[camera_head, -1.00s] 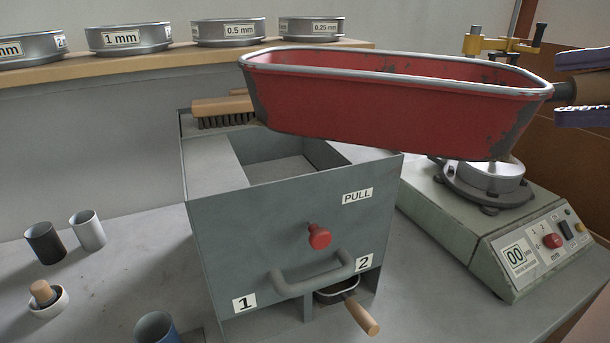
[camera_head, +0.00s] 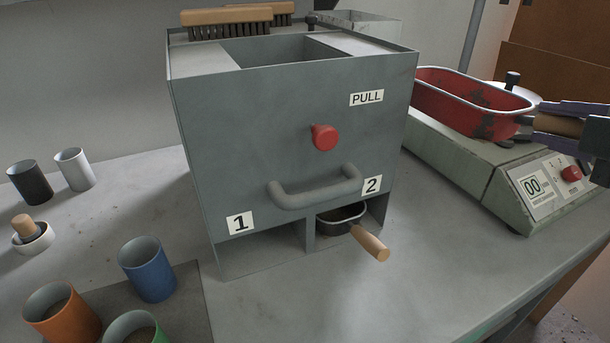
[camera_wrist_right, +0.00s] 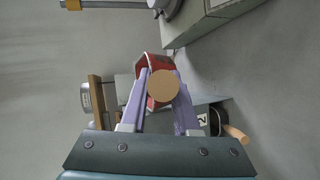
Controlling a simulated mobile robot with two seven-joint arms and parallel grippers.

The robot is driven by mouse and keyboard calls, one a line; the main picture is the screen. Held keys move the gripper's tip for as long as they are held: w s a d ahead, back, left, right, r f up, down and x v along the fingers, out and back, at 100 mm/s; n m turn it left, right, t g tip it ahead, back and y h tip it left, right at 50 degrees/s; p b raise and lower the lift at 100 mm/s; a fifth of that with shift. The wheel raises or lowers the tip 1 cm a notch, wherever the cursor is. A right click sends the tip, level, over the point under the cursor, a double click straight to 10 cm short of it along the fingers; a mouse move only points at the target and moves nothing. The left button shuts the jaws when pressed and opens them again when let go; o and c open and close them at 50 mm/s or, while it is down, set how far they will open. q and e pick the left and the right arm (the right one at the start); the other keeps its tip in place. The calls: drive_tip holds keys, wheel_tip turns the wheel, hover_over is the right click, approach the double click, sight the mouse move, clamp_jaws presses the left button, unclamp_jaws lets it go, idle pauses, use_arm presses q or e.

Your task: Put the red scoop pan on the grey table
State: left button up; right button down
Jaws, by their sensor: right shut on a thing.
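The grey table (camera_head: 430,255) runs across the scene, with bare top in front. My left gripper is not in view.
A grey splitter box (camera_head: 290,135) with a red knob stands mid-table, with a small black pan (camera_head: 340,218) in bay 2. Several cups stand at left, including a blue one (camera_head: 148,270). The pale green machine (camera_head: 500,175) stands at right. The table's front right is clear.

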wheel_tip(320, 180, down, 2)
drive_tip(key=shift+f+b, duration=0.1)
drive_tip(key=shift+b, duration=0.4)
use_arm(q)
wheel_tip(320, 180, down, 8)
drive_tip(key=b, duration=0.5)
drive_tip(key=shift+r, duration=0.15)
use_arm(e)
hover_over(474, 276)
wheel_tip(474, 276, down, 16)
drive_tip(key=shift+f, duration=0.1)
use_arm(q)
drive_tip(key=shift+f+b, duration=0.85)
drive_tip(key=shift+b, duration=0.3)
use_arm(e)
wheel_tip(474, 276, down, 4)
drive_tip(key=shift+r, duration=0.2)
drive_tip(key=c, duration=1.1)
unclamp_jaws()
drive_tip(key=shift+f, duration=0.25)
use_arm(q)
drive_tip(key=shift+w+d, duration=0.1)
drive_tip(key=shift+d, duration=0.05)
use_arm(e)
drive_tip(key=o, duration=0.4)
drive_tip(key=shift+o, duration=0.2)
drive_tip(key=shift+r, duration=0.1)
